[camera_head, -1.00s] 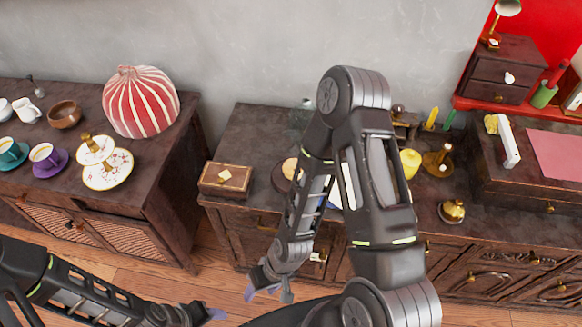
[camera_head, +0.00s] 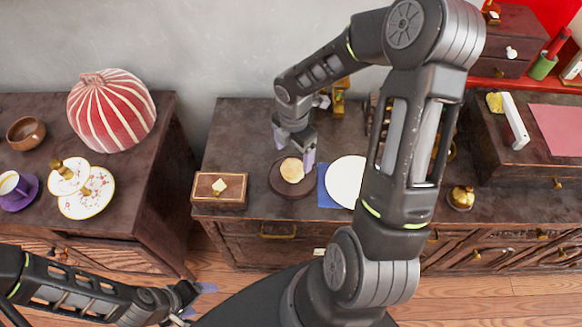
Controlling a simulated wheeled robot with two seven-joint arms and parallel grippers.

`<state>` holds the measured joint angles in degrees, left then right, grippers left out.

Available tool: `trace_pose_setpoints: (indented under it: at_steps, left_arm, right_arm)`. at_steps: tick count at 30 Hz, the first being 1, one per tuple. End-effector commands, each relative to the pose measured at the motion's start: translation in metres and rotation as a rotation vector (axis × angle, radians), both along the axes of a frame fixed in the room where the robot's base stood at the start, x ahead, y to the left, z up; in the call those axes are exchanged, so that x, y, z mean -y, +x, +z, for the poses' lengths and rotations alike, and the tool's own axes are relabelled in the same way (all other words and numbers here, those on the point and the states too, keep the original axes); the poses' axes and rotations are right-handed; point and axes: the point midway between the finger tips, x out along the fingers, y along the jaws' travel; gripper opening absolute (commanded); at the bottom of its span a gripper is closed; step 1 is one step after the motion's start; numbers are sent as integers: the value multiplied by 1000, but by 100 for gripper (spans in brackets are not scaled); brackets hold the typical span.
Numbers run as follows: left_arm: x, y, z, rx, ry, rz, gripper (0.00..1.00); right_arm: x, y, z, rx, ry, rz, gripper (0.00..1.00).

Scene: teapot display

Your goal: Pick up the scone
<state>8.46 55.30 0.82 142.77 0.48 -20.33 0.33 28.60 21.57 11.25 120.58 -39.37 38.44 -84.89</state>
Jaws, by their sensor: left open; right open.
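The scone (camera_head: 292,170), round and pale golden, lies on a dark round board (camera_head: 281,187) on the middle cabinet. My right gripper (camera_head: 295,153) is open, fingers pointing down, just above and around the scone's far side. Whether a finger touches the scone I cannot tell. My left gripper (camera_head: 196,300) is open and empty, low at the bottom of the view in front of the cabinets, far from the scone.
A wooden box (camera_head: 220,191) stands left of the board. A white plate (camera_head: 345,182) on a blue cloth lies to its right, partly behind my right arm. A striped red cover (camera_head: 111,110) and a two-tier stand (camera_head: 88,204) are on the left cabinet.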

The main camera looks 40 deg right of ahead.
Motion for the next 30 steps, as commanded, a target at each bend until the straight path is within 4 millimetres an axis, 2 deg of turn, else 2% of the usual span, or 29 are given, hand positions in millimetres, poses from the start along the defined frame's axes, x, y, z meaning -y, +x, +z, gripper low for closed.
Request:
trace_pose_setpoints:
  at_steps: [8, 20, 30]
  left_arm:
    - [0, 0, 0, 0, 0, 0, 72]
    - [0, 0, 2, 0, 0, 0, 72]
    - [0, -1, 8, -3, 3, 1, 72]
  right_arm:
    - [-1, 0, -25, -1, 3, -2, 85]
    - [-1, 0, -31, -1, 2, -1, 85]
    - [-1, 3, -75, -2, 3, -2, 85]
